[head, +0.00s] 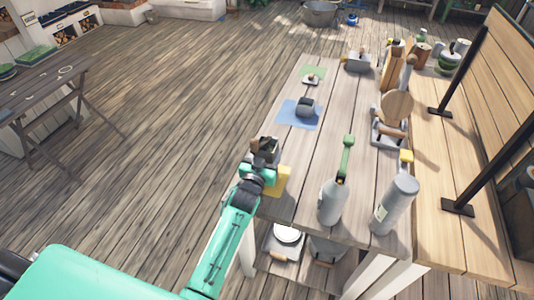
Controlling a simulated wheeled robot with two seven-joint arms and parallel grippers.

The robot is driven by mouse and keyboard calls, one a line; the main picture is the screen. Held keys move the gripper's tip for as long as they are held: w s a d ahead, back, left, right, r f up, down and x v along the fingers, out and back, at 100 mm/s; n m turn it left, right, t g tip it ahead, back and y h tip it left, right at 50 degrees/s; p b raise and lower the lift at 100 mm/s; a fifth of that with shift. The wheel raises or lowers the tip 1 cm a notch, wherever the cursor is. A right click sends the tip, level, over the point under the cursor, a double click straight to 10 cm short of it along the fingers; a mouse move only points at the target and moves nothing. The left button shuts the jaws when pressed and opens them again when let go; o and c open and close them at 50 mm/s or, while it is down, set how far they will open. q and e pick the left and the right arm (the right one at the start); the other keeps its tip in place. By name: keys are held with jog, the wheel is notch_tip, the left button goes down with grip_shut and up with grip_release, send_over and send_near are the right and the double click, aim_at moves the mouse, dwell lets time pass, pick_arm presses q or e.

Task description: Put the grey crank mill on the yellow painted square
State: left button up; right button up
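My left gripper (262,163) is over the near left corner of the long wooden table. A grey object with a dark top (267,146) is right at its fingertips; it looks like the crank mill, but the gripper partly covers it. I cannot tell whether the fingers are shut on it or whether it rests on the table. The yellow painted square (284,182) shows just right of the gripper and is partly hidden by my arm. My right gripper is not in view.
A blue square (293,118) with a grey object (305,106) on it lies farther back, and a green square (318,71) beyond. A grey bottle (332,201) and a grey cylinder (394,205) stand near the front right.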

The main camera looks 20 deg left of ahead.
pick_arm(q)
jog(key=o, duration=0.4)
jog(key=shift+r, duration=0.15)
jog(key=shift+s, duration=0.2)
jog(key=s+b, duration=0.2)
jog(key=s, duration=0.9)
jog(key=shift+s+a, duration=0.2)
jog(key=shift+s, duration=0.1)
